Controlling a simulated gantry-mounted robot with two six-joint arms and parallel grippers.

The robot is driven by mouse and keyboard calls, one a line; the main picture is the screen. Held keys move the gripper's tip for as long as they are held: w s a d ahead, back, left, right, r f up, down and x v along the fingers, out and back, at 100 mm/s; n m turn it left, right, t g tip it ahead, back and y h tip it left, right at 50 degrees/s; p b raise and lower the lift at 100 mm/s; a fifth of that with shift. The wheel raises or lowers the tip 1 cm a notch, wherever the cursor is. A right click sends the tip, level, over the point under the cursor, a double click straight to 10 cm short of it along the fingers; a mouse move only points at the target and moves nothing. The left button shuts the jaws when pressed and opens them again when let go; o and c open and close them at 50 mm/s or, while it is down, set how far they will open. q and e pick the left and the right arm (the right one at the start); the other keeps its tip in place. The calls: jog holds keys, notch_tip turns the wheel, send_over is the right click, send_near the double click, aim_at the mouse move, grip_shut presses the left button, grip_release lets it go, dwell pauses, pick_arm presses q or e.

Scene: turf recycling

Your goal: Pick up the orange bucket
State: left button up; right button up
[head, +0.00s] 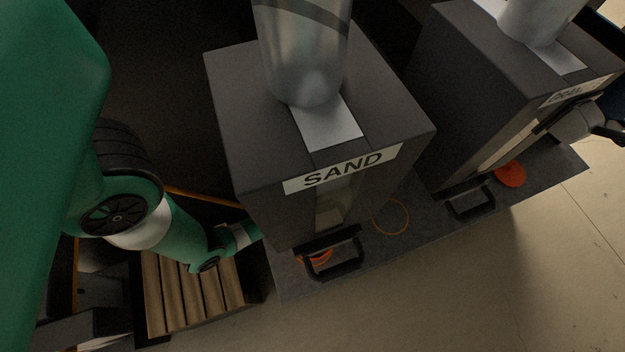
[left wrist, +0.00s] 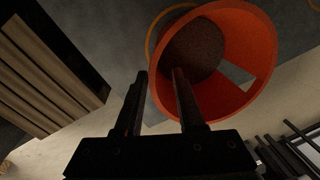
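The orange bucket (left wrist: 250,45) fills the upper middle of the left wrist view, its mouth facing the camera. Its inside holds something dark and grainy, and a pale patch shows within. My left gripper (left wrist: 160,74) is open there, one finger over the bucket's mouth and the other outside its left wall. I cannot tell whether either finger touches it. In the head view a small part of the orange bucket (head: 318,258) shows beneath the SAND machine, behind a black handle. My left gripper is hidden there behind that machine. A grey and black part at the right edge may be my right gripper; its fingers are unclear.
The SAND machine (head: 262,128) stands on a dark platform (head: 420,228) beside a similar machine (head: 480,85). Another orange object (head: 510,174) lies under that one. A thin orange ring (head: 391,216) marks the platform. A slatted wooden pallet (head: 195,296) is at lower left. The pale floor in front is clear.

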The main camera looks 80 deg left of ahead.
pick_arm(q)
notch_tip(320, 180, down, 5)
jog(key=b, duration=0.5)
jog(key=shift+d+f, duration=0.1)
jog(key=shift+f, duration=0.05)
grip_shut()
dwell(0.9)
jog(key=shift+w+r, duration=0.15)
jog(key=shift+r, duration=0.05)
